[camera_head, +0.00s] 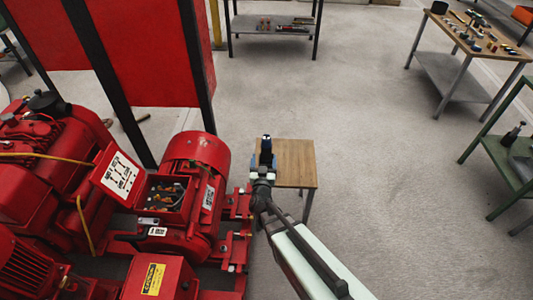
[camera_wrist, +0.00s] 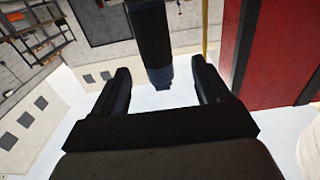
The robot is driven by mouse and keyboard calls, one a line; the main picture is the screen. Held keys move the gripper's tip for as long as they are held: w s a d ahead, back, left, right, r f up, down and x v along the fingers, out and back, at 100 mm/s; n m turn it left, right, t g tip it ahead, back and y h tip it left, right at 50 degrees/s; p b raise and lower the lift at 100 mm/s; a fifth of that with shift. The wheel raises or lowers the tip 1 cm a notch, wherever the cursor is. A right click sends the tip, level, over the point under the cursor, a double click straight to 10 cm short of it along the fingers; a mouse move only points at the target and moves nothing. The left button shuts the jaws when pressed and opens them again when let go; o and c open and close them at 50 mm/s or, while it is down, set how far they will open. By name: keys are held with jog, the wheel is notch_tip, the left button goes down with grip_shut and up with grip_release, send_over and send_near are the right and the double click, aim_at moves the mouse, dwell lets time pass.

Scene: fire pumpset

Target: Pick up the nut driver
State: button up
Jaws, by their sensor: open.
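A dark upright tool with a cylindrical handle, apparently the nut driver (camera_head: 266,146), shows at the end of my arm over a small wooden table (camera_head: 297,160) in the head view. In the wrist view, which looks upside down, the dark handle (camera_wrist: 150,35) enters from the top edge. Its narrower blue-black end lies between my two fingers in the picture. My gripper (camera_head: 264,161) is open, one finger on each side of the handle, with visible gaps on both sides. The tool's lower part is out of the wrist view, and its foot is hard to make out in the head view.
A red pump set (camera_head: 185,190) stands close to the left of my gripper, with red panels (camera_head: 160,55) behind. A workbench with small items (camera_head: 480,35) is at the upper right, a green-framed table (camera_head: 510,160) at the right edge. The floor between is clear.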

aim_at(267, 143)
jog(key=w, duration=0.9)
jog(key=shift+w+d, duration=0.2)
jog(key=shift+d, duration=0.1)
jog(key=shift+r, duration=0.1)
jog(key=c, duration=1.1)
jog(key=shift+c, duration=0.2)
